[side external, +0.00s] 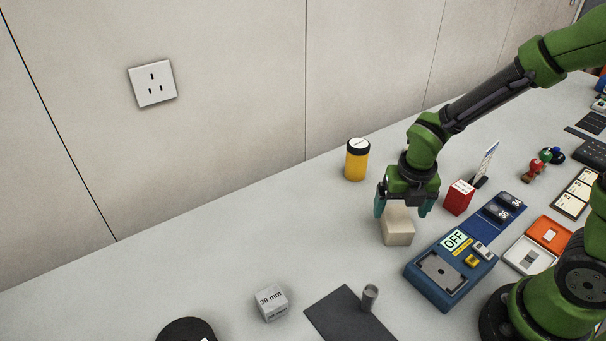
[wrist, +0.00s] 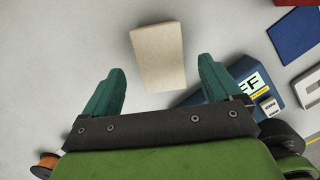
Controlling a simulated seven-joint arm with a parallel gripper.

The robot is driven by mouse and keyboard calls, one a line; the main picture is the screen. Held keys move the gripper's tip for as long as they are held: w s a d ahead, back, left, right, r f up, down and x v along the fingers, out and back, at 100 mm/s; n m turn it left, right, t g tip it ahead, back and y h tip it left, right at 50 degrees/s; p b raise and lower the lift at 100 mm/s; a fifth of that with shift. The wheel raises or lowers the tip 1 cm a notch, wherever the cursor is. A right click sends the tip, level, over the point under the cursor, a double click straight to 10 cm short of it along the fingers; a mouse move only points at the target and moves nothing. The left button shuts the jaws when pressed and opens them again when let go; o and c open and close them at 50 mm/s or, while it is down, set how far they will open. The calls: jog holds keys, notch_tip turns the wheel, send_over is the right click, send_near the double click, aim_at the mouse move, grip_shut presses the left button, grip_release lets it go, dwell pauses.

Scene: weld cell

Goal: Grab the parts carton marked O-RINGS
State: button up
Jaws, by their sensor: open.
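A plain beige box (side external: 398,228) stands on the grey table below my gripper (side external: 403,208). In the wrist view the beige box (wrist: 158,58) lies ahead of and between the two teal fingers. My gripper is open, with a finger toward either side of the box's upper part; I cannot tell whether they touch it. No marking shows on the box's visible faces. A small red box (side external: 458,199) with a pale label on top stands to the right of my gripper; its lettering is too small to read. I see no readable O-RINGS mark.
A blue device (side external: 451,276) with an OFF display stands close to the right of the beige box. A yellow canister with black lid (side external: 357,160) is behind left. A 38 mm block (side external: 271,302) and a dark plate (side external: 340,314) lie in front. The table left is clear.

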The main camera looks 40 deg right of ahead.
aim_at(398, 218)
jog(key=shift+w+d+f, duration=0.1)
jog(key=shift+w+f, duration=0.05)
jog(key=shift+f, duration=1)
jog(key=shift+w+d+f, duration=0.1)
jog(key=shift+f, duration=1.05)
jog(key=shift+f, duration=0.25)
jog(key=c, duration=1.1)
